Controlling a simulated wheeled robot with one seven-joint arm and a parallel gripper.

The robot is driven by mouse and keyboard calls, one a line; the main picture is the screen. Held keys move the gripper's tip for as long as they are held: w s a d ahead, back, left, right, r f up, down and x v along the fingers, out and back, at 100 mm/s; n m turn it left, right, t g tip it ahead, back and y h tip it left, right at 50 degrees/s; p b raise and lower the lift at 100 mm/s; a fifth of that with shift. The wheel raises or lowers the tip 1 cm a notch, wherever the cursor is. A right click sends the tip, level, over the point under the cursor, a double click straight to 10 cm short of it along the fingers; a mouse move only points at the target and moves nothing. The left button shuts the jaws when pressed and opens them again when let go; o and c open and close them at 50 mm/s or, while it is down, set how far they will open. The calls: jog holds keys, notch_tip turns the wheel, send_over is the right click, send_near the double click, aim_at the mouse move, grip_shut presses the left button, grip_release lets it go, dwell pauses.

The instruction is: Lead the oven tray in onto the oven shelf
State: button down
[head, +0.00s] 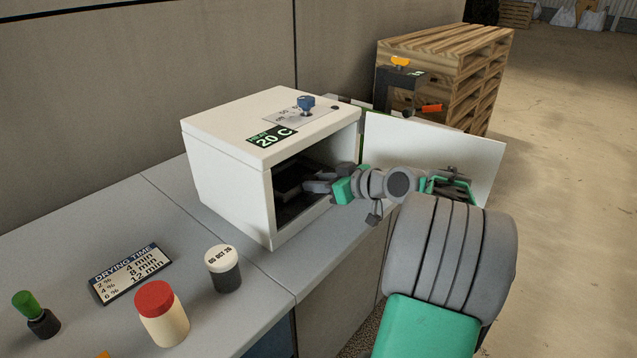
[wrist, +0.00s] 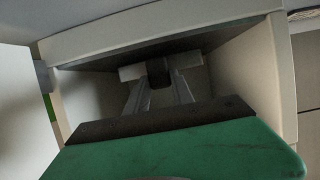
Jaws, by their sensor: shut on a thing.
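The oven (head: 228,178) is a white box on the bench, with its front open and its interior dark. The dark oven tray (head: 288,178) is inside the opening, partly hidden by the oven wall and my gripper. My gripper (head: 311,187) reaches into the mouth of the oven from the right. In the wrist view, my gripper's (wrist: 159,70) two grey fingers are closed on a small dark part of the tray (wrist: 158,75). The oven shelf cannot be told apart in the dark interior, so the tray's contact with it is unclear.
The oven door (head: 440,150) stands wide open to the right, behind my arm. A red-lidded jar (head: 163,315), a dark-and-white jar (head: 224,270), a drying-time sign (head: 132,273) and a green-topped item (head: 35,315) stand on the bench (head: 85,228). Wooden pallets (head: 440,60) are stacked behind.

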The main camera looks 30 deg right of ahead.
jog(key=shift+f, duration=0.15)
jog(key=shift+f+b, duration=0.3)
jog(key=shift+b, duration=0.15)
jog(key=c, duration=1)
grip_release()
jog(key=shift+o, duration=0.3)
jog(key=shift+o, duration=1.2)
jog(key=shift+s, duration=0.1)
